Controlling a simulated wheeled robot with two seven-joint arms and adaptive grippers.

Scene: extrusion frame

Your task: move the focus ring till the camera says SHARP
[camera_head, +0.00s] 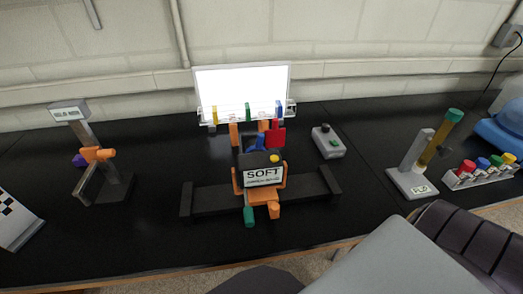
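A dark camera unit (261,159) stands on a black extrusion rail (213,200) in the middle of the bench. Its front screen (263,176) reads SOFT, with a smaller line below that I cannot read. A green-ended part (248,215) and an orange part (273,210) stick out below the screen. I cannot tell which part is the focus ring. Neither gripper's fingertips show; only grey and dark parts of my own body show along the bottom edge.
Behind the camera stands a bright white panel (242,88) with coloured clips. A labelled orange-armed stand (100,155) is at left; a tilted tube stand (412,180) and a colour-capped rack (482,177) are at right.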

